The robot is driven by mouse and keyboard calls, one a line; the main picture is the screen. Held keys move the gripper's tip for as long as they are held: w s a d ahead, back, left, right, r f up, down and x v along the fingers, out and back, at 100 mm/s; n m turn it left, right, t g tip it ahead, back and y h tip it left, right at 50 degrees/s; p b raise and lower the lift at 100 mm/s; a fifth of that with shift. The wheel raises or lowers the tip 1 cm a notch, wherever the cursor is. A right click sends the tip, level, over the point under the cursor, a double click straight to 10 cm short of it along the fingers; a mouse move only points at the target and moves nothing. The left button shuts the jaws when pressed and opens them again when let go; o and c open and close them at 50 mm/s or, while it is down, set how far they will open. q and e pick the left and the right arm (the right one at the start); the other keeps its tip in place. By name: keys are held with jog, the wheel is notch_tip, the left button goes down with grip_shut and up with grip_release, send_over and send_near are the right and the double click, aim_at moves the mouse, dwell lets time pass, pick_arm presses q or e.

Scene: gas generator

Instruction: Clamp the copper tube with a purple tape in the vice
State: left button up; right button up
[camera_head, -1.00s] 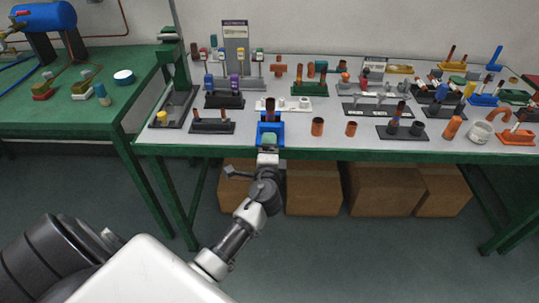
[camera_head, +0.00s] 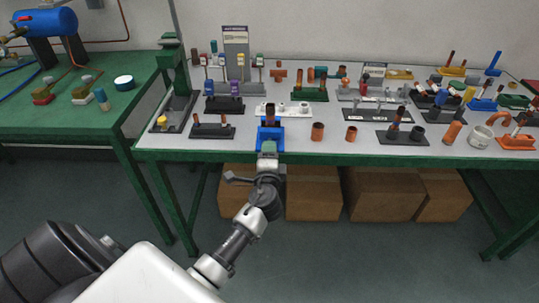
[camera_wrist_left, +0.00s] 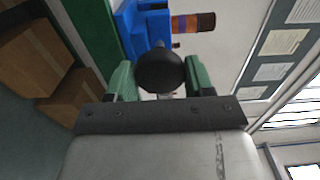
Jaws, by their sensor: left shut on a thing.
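The blue vice (camera_head: 270,137) stands at the front edge of the white-topped table. A copper tube (camera_head: 269,109) with a dark band stands upright in its top; the tube also shows in the left wrist view (camera_wrist_left: 195,22). My left gripper (camera_head: 267,150) is at the vice's front. In the left wrist view its green fingers (camera_wrist_left: 160,78) are shut on a round black knob (camera_wrist_left: 160,70), the vice's handle end. My right gripper is out of view.
A white holder (camera_head: 284,110) stands right behind the vice. Two short copper pieces (camera_head: 317,131) are to its right, and a dark holder (camera_head: 212,132) is to its left. Cardboard boxes (camera_head: 314,192) sit under the table. A green bench (camera_head: 60,127) is at the left.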

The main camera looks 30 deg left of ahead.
pick_arm(q)
jog(key=shift+m+p, duration=0.8)
jog(key=shift+m, duration=0.6)
jog(key=shift+m+p, duration=0.8)
jog(key=shift+m, duration=0.5)
jog(key=o, duration=1.1)
jog(key=shift+c, duration=0.2)
